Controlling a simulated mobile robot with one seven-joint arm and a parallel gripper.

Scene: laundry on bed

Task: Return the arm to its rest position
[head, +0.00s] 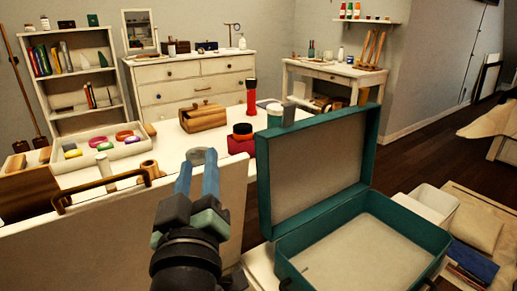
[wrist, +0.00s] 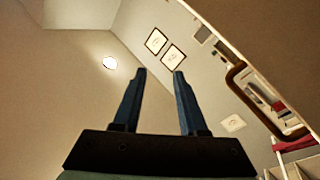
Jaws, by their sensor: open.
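My gripper (head: 198,168) is in the lower middle of the head view, its blue fingers pointing up and away above the near white board. In the wrist view my gripper (wrist: 160,74) has its two fingers apart with nothing between them. A grey rounded thing (head: 200,156) shows behind the fingertips in the head view; I cannot tell what it is. The wrist camera looks up past the fingers at the ceiling and wall.
An open teal suitcase (head: 265,190) stands close on the right. The white board (head: 90,240) with a dark handle (head: 100,188) is at the left. A white bin (head: 428,205) is far right.

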